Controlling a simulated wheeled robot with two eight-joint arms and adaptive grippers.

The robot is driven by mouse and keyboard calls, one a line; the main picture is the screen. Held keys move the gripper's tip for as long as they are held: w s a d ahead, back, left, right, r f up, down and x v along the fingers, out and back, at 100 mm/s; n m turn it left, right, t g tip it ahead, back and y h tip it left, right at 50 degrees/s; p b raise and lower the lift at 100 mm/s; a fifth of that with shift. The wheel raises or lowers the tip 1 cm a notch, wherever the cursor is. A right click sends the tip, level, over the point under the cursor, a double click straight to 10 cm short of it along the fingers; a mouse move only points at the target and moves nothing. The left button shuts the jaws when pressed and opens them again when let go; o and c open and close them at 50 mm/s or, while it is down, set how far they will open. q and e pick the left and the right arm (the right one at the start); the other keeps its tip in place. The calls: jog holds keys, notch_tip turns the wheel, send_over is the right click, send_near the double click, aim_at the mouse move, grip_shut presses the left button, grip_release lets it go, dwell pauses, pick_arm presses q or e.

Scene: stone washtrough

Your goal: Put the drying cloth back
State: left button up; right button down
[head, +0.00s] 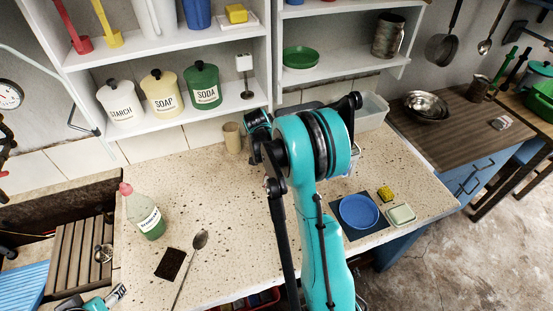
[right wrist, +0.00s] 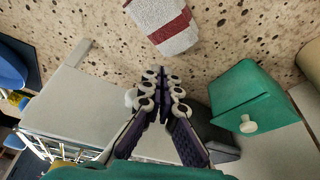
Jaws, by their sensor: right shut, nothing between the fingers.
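The drying cloth (right wrist: 165,25), white with a dark red stripe, lies on the speckled stone top at the upper middle of the right wrist view; its top end is cut off by the frame. I cannot make it out in the head view, where my right arm covers the middle of the worktop. My right gripper (right wrist: 165,80) is shut and empty. Its fingertips point towards the cloth, with a gap in the picture between them. In the head view this gripper is hidden behind my arm.
A green box (right wrist: 250,100) with a white knob stands right of the right fingers. A pale flat surface (right wrist: 85,95) lies to their left. A blue bowl (head: 358,211), yellow sponge (head: 386,193) and green bottle (head: 148,215) stand on the worktop (head: 185,185). Shelves (head: 170,125) are behind.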

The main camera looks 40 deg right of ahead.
aim_at(272, 173)
jog(key=shift+x, duration=1.1)
jog(key=shift+a+b, duration=0.3)
jog(key=shift+a, duration=1.65)
jog(key=shift+d, duration=0.1)
